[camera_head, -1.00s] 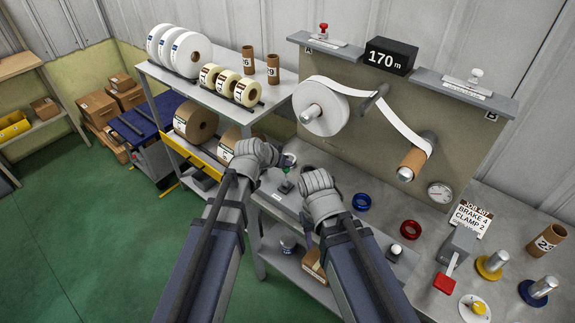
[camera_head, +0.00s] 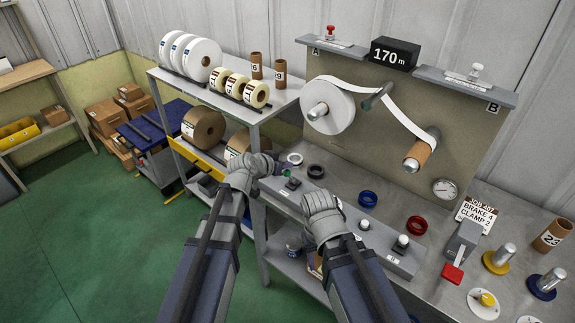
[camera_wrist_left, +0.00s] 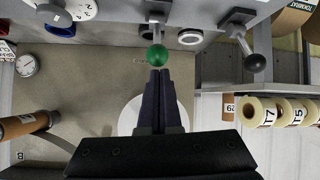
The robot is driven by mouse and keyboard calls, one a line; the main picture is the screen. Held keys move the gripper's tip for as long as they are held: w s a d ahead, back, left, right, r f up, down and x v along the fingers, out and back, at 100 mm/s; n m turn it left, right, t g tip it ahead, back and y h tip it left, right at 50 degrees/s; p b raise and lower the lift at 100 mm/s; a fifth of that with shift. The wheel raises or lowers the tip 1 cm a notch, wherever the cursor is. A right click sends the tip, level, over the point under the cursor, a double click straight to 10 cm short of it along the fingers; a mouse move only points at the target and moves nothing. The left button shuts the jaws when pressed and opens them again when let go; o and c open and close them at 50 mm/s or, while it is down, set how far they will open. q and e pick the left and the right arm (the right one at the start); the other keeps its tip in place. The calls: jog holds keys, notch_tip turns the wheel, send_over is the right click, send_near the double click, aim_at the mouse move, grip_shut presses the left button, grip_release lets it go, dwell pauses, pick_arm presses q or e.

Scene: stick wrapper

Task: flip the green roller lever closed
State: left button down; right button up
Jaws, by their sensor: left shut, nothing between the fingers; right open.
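The green roller lever shows as a small green ball knob (camera_head: 286,173) on the front strip of the bench. It also shows in the left wrist view (camera_wrist_left: 157,56), where it is clear and round. My left gripper (camera_head: 283,165) is shut and empty. In the left wrist view its fingertips (camera_wrist_left: 160,72) are right at the near side of the green ball; I cannot tell whether they touch it. My right gripper (camera_head: 338,206) hovers over the front strip to the right, its fingers mostly hidden behind the hand.
A black ball lever (camera_wrist_left: 255,62) stands beside the green one. Behind the strip lie a white ring (camera_head: 295,158), a black ring (camera_head: 316,171), a blue ring (camera_head: 368,198) and a red ring (camera_head: 417,224). The white roll (camera_head: 330,107) hangs on the back panel. A red-handled lever (camera_head: 453,273) stands at right.

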pick_arm(q)
jog(key=shift+s+a+f, duration=0.25)
jog(key=shift+s, duration=0.2)
pick_arm(e)
jog(key=shift+f, duration=0.25)
pick_arm(q)
jog(key=shift+s, duration=0.15)
